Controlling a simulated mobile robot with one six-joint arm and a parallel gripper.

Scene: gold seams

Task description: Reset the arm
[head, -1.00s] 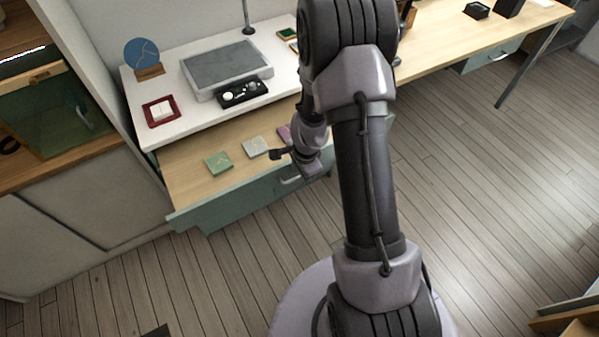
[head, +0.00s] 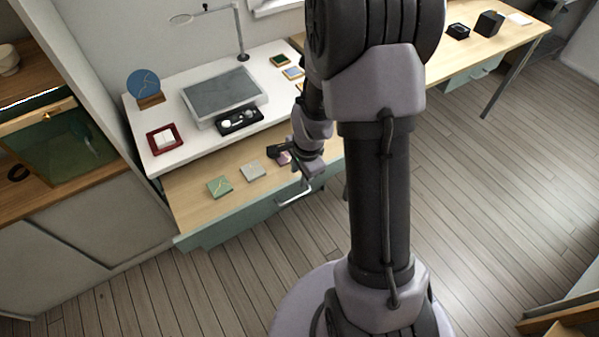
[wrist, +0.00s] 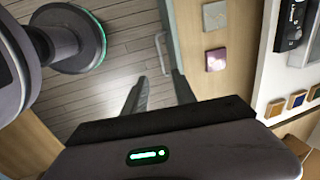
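My arm rises through the middle of the head view and hides part of the desk. My gripper (head: 312,180) hangs beside the front right part of the open drawer (head: 197,204), near its handle (head: 294,194). In the wrist view the two dark fingers of my gripper (wrist: 160,88) stand apart with nothing between them. The floor and drawer front show past them. In the drawer lie a green tile (head: 220,186), a pale grey tile (head: 252,170) and a pink-purple tile (head: 284,158), partly hidden by my wrist.
The white desktop above the drawer holds a grey slab (head: 225,97), a black tray (head: 240,121), a red-framed dish (head: 164,139), a blue disc on a stand (head: 145,86) and a lamp (head: 240,35). A wooden desk (head: 465,50) stands right. The floor (head: 480,200) at right is clear.

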